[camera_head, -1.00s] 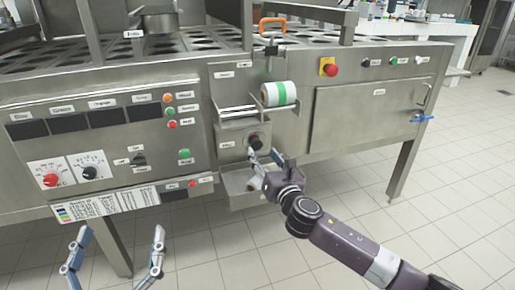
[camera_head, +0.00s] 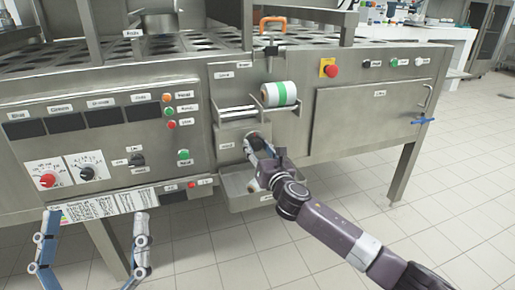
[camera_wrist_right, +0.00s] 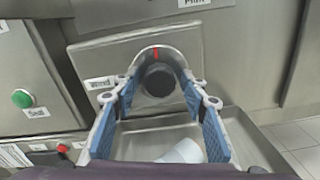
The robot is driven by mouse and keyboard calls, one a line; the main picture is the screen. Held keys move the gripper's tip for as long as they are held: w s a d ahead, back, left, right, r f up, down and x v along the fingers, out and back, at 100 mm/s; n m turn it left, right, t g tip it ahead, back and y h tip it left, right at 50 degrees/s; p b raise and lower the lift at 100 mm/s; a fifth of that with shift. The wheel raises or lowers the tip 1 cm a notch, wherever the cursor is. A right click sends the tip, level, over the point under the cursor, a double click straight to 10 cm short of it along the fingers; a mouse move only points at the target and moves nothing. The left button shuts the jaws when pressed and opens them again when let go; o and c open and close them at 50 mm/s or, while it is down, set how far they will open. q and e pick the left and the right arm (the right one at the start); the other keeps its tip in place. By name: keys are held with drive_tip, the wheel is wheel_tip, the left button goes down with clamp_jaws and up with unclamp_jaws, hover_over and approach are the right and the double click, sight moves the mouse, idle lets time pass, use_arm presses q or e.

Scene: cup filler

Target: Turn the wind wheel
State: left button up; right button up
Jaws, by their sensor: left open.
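The wind wheel is a black round knob on a grey round plate with a red mark at its top; in the right wrist view the wind wheel (camera_wrist_right: 160,79) sits beside a label reading Wind. My right gripper (camera_head: 258,146) is in front of it and largely hides it in the head view. In the right wrist view my right gripper (camera_wrist_right: 157,88) has its blue-padded fingers spread on either side of the knob, with a small gap visible on the left; contact on the right is unclear. My left gripper (camera_head: 93,215) is open and empty at the lower left.
A small tray (camera_head: 236,186) juts out under the wheel, with a white object (camera_wrist_right: 183,151) in it. A white and green roll (camera_head: 278,94) is above. A button panel (camera_head: 100,130) lies to the left, a cabinet door (camera_head: 368,115) to the right. Tiled floor is clear at the front right.

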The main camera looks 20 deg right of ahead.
drive_tip(key=c, duration=0.9)
